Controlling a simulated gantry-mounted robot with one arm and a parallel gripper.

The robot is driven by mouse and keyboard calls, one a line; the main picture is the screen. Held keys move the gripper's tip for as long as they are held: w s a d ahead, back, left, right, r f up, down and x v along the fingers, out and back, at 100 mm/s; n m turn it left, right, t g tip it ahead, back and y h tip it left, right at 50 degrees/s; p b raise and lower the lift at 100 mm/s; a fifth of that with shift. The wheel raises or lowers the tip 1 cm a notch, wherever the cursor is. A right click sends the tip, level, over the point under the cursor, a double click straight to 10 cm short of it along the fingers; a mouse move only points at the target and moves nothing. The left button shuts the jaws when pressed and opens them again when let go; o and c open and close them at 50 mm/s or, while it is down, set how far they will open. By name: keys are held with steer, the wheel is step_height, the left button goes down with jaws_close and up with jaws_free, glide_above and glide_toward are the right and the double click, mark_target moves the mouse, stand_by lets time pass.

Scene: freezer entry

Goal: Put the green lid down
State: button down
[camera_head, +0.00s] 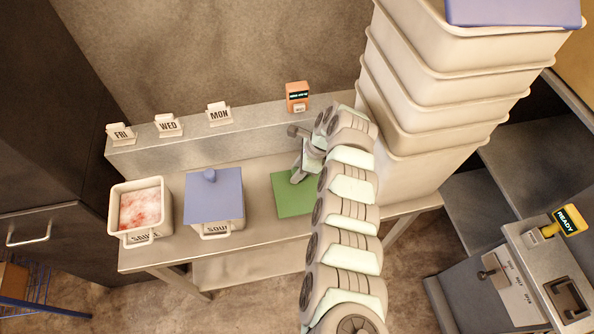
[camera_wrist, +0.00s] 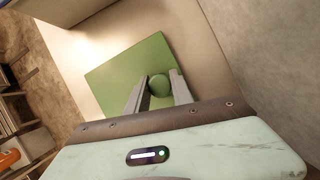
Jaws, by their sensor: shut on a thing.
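The green lid (camera_head: 291,197) is a flat square at the right part of the metal table, right of the blue-lidded tub. My gripper (camera_head: 297,177) is above its back part, partly hidden by my arm. In the wrist view the green lid (camera_wrist: 128,72) lies flat below the fingers, and its round green knob (camera_wrist: 160,85) sits between them. My gripper (camera_wrist: 158,90) is shut on the knob. The lid is over or on the tabletop; I cannot tell whether it touches. My arm hides the lid's right side in the head view.
An open tub (camera_head: 140,208) with frosty red-white contents and a tub with a blue lid (camera_head: 213,196) stand to the left. Day cards and an orange device (camera_head: 297,97) stand on the back ledge. Tall stacked bins (camera_head: 425,130) rise close on the right. The table front (camera_head: 255,236) is bare.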

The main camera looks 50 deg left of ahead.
steer(key=c, duration=1.1)
jaws_free()
steer(key=shift+f, duration=0.1)
steer(key=v, duration=0.5)
steer(key=shift+r, duration=0.4)
steer(key=shift+d, duration=0.1)
